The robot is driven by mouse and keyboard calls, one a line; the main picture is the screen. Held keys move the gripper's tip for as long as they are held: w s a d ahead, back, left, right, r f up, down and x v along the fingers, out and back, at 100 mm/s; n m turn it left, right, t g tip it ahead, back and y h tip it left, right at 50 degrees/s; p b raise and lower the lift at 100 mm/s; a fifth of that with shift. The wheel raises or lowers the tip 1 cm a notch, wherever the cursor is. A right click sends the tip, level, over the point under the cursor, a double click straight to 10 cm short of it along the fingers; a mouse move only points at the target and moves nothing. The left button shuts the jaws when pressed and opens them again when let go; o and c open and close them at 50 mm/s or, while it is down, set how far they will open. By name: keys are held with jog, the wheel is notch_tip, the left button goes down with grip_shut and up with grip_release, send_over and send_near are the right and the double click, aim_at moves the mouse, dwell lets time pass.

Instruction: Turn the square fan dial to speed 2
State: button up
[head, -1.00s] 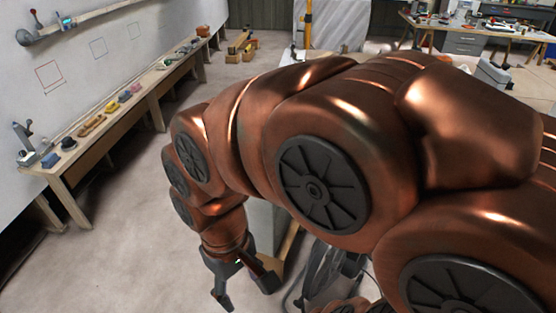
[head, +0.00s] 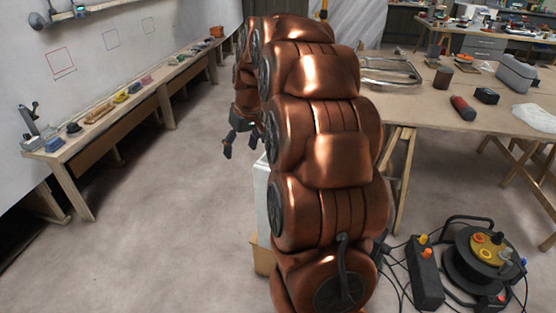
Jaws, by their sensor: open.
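My gripper (head: 241,147) hangs at the far end of my extended copper arm, over open floor between the left bench and the middle table. Its dark fingers are apart and nothing shows between them. I cannot make out the square fan dial in this view.
A long wooden bench (head: 69,155) with small tools runs along the left wall. A worktable (head: 420,113) with a red cylinder (head: 462,107) stands right. A cable reel (head: 484,254) and a power strip (head: 426,273) lie on the right floor. The left-centre floor is clear.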

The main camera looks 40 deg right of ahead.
jog(key=w+d+f+t+h+b, duration=0.15)
jog(key=d+f, duration=0.25)
jog(key=d, duration=0.6)
jog(key=w+d+f+b, duration=0.2)
jog(key=d+f+b, duration=0.1)
jog(key=d, duration=0.7)
jog(key=shift+m, duration=0.4)
jog(key=x, duration=0.7)
jog(key=shift+s+a+f, duration=0.1)
jog(key=shift+s+f, duration=0.05)
jog(key=shift+f, duration=0.25)
jog(key=c, duration=1.1)
